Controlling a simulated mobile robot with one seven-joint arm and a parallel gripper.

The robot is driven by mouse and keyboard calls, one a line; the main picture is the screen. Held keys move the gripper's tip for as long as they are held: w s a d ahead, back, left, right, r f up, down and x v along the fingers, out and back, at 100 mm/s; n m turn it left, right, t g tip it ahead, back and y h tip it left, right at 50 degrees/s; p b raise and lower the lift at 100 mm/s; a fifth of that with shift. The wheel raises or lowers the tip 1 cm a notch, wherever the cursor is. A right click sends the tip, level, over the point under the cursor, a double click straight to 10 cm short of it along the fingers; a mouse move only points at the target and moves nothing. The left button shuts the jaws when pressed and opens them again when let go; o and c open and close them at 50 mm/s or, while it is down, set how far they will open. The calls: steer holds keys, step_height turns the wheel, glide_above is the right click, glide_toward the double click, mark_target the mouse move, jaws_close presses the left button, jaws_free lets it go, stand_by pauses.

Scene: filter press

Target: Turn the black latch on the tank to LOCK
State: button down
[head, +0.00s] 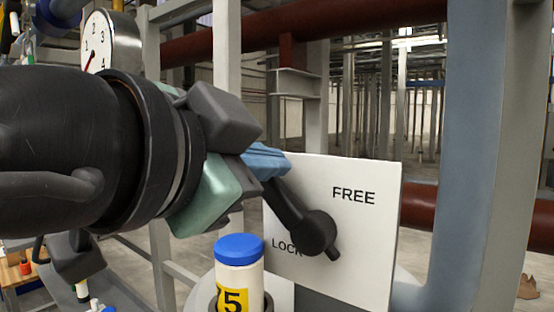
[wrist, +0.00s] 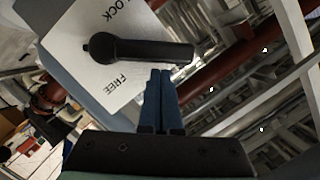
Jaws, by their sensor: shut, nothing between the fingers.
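The black latch (head: 318,232) is on a white plate (head: 365,255) marked FREE at upper right and LOCK at lower left. In the head view its long handle points up and left from the round hub, and a short stub points down and right. In the wrist view the latch (wrist: 130,49) lies nearly level between the two words. My gripper (head: 268,160) has blue fingers, shut and empty. Their tips (wrist: 160,73) are at the handle's outer part, on the FREE side; whether they touch it I cannot tell. The handle's far end is partly hidden by the fingers in the head view.
A white cylinder with a blue cap (head: 239,250) and a yellow "5" label stands below my gripper, left of the plate. A thick grey post (head: 480,150) rises at right. A dial gauge (head: 108,42) is at upper left. Red pipes run behind.

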steer(key=shift+w+a+f, duration=0.15)
steer(key=shift+w+a, duration=0.05)
steer(key=shift+a, duration=0.05)
steer(key=shift+f+b, duration=0.1)
steer(key=shift+b, duration=0.3)
steer(key=shift+w+a+f+b, duration=0.55)
steer(key=shift+a+f+b, duration=0.3)
steer(key=shift+b, duration=0.35)
steer(key=shift+w+a+f+b, duration=0.55)
steer(key=shift+f+b, duration=0.35)
steer(key=shift+b, duration=0.3)
steer(key=shift+a, duration=0.1)
